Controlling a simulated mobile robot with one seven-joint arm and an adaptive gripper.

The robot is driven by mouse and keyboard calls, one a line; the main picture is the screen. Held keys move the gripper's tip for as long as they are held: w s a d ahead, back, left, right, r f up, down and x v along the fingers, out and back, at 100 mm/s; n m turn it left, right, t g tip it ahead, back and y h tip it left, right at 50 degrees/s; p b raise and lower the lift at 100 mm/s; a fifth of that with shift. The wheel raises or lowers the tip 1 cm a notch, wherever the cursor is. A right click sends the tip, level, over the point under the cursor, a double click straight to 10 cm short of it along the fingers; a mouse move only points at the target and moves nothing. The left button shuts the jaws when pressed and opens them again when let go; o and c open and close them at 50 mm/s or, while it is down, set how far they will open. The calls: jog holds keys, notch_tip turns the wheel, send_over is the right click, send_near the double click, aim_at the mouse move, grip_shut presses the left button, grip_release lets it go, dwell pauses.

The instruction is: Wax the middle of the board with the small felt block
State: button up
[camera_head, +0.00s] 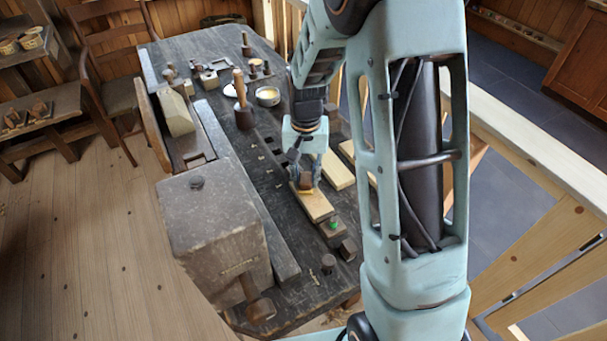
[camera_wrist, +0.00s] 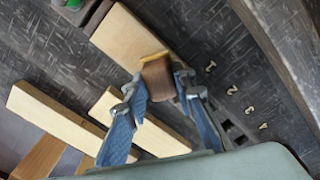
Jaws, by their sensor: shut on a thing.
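My gripper (camera_head: 305,178) is shut on a small brown block (camera_head: 305,182) with a yellowish lower edge, the felt block. In the wrist view the block (camera_wrist: 157,77) sits between my fingertips (camera_wrist: 160,84). A pale wooden board (camera_head: 316,206) lies flat on the dark bench under the gripper. The block is at the board's far part, and its near part is bare. The board (camera_wrist: 122,36) also shows in the wrist view. The block appears to be on or just above the board; contact is unclear. The board's far end is hidden.
Other pale boards (camera_head: 338,171) lie to the right. A green-marked block (camera_head: 333,227) stands at the board's near end. A mallet (camera_head: 242,106), a round tin with pale contents (camera_head: 268,96) and several small tools stand farther back. A large vise (camera_head: 210,220) is at front left.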

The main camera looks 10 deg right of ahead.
aim_at(321, 211)
jog(key=shift+s+d+f+b, duration=0.15)
jog(key=shift+s+d, duration=0.25)
jog(key=shift+s, duration=0.85)
jog(key=shift+s+d+b, duration=0.15)
jog(key=shift+s+d, duration=0.3)
jog(key=shift+s, duration=0.8)
jog(key=shift+s+d+f+b, duration=0.15)
jog(key=shift+s+d, duration=0.25)
jog(key=shift+s, duration=0.85)
jog(key=shift+r, duration=0.15)
jog(key=shift+r+p, duration=2.3)
jog(key=shift+r, duration=0.6)
jog(key=shift+r, duration=0.1)
notch_tip(321, 211, up, 3)
jog(key=shift+f+p, duration=0.1)
jog(key=shift+p, duration=1.05)
